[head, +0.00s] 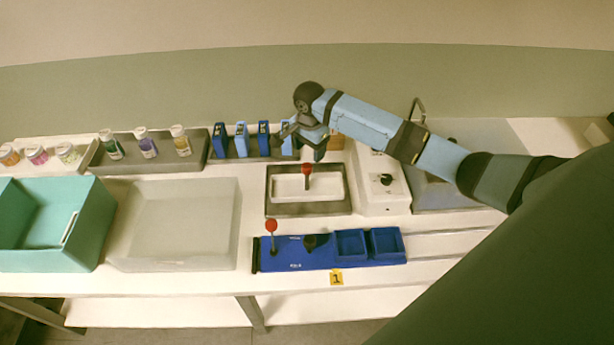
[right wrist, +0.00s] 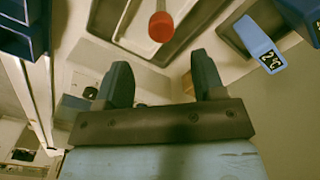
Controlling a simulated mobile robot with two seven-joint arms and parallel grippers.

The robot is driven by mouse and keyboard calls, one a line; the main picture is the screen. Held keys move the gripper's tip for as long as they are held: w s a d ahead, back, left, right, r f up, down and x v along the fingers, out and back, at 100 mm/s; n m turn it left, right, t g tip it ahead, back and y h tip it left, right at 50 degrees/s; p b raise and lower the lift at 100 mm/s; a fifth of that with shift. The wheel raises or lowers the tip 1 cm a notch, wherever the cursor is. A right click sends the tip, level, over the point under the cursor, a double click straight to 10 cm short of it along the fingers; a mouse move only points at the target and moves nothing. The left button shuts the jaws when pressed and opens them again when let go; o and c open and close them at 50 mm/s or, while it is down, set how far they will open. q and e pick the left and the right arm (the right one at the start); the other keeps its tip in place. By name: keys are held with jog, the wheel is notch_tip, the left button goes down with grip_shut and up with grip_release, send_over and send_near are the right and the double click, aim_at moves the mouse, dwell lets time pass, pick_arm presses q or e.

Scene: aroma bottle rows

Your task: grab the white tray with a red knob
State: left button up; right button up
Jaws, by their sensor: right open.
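The white tray (head: 325,190) sits in a dark grey holder (head: 291,209) on the counter in the head view. Its red knob (head: 307,169) stands up from the tray's middle. In the right wrist view the red knob (right wrist: 160,27) shows near the top, beyond and between the fingertips, with part of the tray (right wrist: 128,30) around it. My right gripper (head: 302,150) is open and empty, behind the tray near the blue cartridges; its two fingers (right wrist: 160,75) are apart in the right wrist view and do not touch the knob. My left gripper is not in view.
A blue block (head: 325,262) with another red knob (head: 271,225) lies in front of the tray. Blue cartridges (head: 263,139) stand in a rack behind. A white box with a black dial (head: 384,195) is at the right. A clear bin (head: 175,225) and teal bin (head: 95,215) are left.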

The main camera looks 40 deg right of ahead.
aim_at(307, 165)
jog(key=f, duration=0.7)
jog(key=shift+a+f+p, duration=0.2)
jog(key=shift+a+p, duration=0.15)
jog(key=shift+p, duration=0.05)
jog(key=shift+c, duration=0.4)
grip_shut()
